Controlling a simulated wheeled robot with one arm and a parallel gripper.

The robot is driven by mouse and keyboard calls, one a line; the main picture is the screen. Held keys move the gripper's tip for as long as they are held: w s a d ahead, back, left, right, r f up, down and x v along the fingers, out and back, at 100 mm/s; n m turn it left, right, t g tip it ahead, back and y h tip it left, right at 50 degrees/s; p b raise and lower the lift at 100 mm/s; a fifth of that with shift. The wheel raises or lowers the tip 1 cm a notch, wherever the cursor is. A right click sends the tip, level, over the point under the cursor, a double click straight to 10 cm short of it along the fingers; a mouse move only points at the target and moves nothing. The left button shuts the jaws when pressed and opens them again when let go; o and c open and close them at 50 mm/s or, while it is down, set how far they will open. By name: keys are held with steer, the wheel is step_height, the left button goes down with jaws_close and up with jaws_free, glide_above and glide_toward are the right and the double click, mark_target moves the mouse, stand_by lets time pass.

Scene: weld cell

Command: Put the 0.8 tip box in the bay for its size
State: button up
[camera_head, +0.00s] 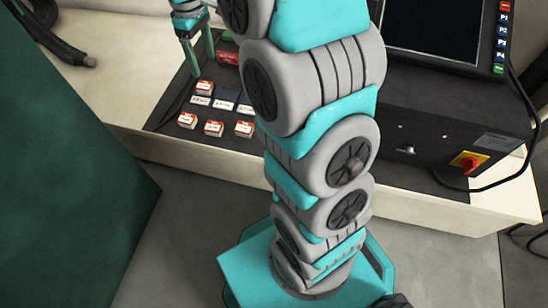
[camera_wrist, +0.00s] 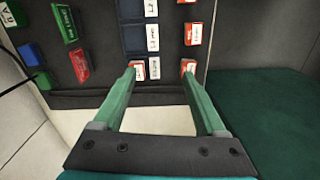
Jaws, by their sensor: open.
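Three red-and-white tip boxes stand in a row at the front of the dark mat, the left one (camera_head: 187,120), the middle one (camera_head: 213,128) and the right one (camera_head: 244,128). Their printed sizes are too small to read, so I cannot tell which is 0.8. Behind them is a row of bays with white labels; a similar box (camera_head: 205,87) sits at the left bay, and the other bays, such as the middle one (camera_head: 228,93), look empty and dark. My gripper (camera_wrist: 162,70) is open and empty above the mat, its fingertips overlapping two boxes in the wrist view.
A black unit (camera_head: 440,140) with a red switch stands right. A black torch (camera_head: 60,40) lies left on the pale bench. A green panel (camera_head: 65,180) fills the left.

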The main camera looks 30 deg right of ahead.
steer(key=s+m+g, duration=0.1)
steer(key=s+m, duration=0.6)
steer(key=s, duration=2.7)
steer(key=shift+d+f+m, duration=0.2)
steer(key=shift+f+m, duration=0.1)
steer(key=shift+f, duration=0.1)
